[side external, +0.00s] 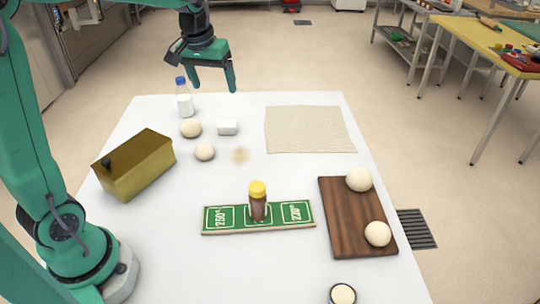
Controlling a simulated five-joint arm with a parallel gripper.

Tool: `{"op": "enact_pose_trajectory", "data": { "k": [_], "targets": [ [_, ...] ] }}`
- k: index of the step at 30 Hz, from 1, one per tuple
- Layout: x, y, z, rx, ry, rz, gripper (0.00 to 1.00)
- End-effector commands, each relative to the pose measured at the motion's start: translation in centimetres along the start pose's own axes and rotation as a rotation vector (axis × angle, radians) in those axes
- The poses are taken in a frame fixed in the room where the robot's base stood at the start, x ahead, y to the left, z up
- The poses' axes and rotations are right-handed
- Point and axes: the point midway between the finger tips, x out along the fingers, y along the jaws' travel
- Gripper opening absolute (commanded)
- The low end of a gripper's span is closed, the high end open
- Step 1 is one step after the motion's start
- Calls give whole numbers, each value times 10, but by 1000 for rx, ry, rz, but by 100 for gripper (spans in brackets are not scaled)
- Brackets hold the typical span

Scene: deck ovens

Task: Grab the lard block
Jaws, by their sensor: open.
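The lard block is most likely the small white block (228,128) on the white table (170,240), right of a dough ball. My gripper (212,84) is open and empty. It hangs above the far side of the table with its fingers pointing down, apart from the block. The block's whole top and near side show, and nothing covers it.
Dough balls (191,128) (205,152) and a blue-capped milk bottle (184,102) stand close to the block. A brass box (135,165) is at left, a beige cloth (310,130) at right. A yellow-capped jar (258,205) stands on a green board (225,225). A wooden board (350,215) holds dough balls.

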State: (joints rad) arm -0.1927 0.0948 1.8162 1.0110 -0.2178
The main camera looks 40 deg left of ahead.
Motion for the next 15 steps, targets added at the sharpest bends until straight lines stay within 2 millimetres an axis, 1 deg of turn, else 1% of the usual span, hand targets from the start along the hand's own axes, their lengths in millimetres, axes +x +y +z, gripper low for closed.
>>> {"op": "enact_pose_trajectory", "data": {
  "k": [1, 6, 11, 15],
  "targets": [
    [9, -3, -9, -20, -15, -6, 82],
    [37, -11, -37, -81, -52, -20, 82],
    [67, -21, -60, -138, -89, -35, 82],
    [96, -31, -78, -188, -119, -47, 82]
  ]
}}
